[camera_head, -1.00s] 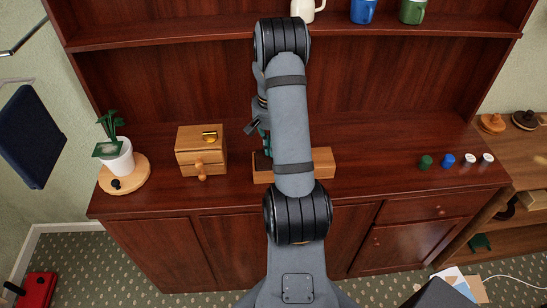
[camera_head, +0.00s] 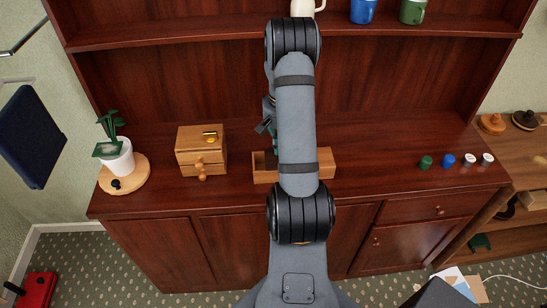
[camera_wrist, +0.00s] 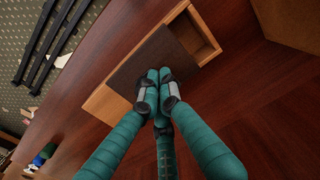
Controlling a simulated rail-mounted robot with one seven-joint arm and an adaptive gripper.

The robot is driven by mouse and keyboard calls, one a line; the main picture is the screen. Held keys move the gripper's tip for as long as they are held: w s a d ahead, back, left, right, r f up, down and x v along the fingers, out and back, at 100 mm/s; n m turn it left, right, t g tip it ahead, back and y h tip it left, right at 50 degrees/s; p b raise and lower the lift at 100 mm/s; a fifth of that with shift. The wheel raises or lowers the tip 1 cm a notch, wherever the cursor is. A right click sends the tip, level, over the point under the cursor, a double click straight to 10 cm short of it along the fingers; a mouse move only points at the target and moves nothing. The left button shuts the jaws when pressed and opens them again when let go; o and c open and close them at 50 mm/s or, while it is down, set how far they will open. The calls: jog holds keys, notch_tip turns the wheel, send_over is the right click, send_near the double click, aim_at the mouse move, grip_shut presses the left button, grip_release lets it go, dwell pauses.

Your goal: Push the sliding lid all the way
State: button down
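A long light-wood box (camera_head: 322,162) stands on the dark red-brown cabinet top, partly hidden behind my arm. Its left end shows an open hollow in the head view; in the wrist view this hollow (camera_wrist: 198,38) is at the upper right. The dark sliding lid (camera_wrist: 148,60) covers the middle of the box, with a plain light-wood section at the lower left. My gripper (camera_wrist: 158,88) has its teal fingers drawn together with nothing seen between them. The fingertips are over or against the lid's near side; contact is unclear. In the head view the fingers are mostly hidden.
A small wooden drawer chest (camera_head: 201,152) stands left of the box, beyond it a potted plant (camera_head: 119,157) on a round board. Several small cups, including a green one (camera_head: 426,162), stand at the right. Mugs, including a blue one (camera_head: 363,10), are on the shelf above.

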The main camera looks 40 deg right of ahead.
jog(key=shift+s+d+p, duration=0.1)
jog(key=shift+s+d, duration=0.8)
jog(key=shift+d, duration=0.25)
jog(key=shift+s+d+p, duration=0.15)
jog(key=shift+s+d, duration=0.8)
jog(key=shift+d, duration=0.15)
jog(key=shift+s+d+p, duration=0.1)
jog(key=shift+s+d, duration=0.8)
jog(key=shift+d, duration=0.25)
jog(key=shift+w+a, duration=0.55)
jog(key=shift+a, duration=0.1)
notch_tip(320, 180, up, 7)
jog(key=p, duration=0.5)
jog(key=shift+f, duration=0.1)
notch_tip(320, 180, down, 7)
jog(key=b, duration=0.5)
jog(key=shift+f+b, duration=0.1)
jog(key=shift+b, duration=0.3)
jog(key=shift+s+d, duration=0.25)
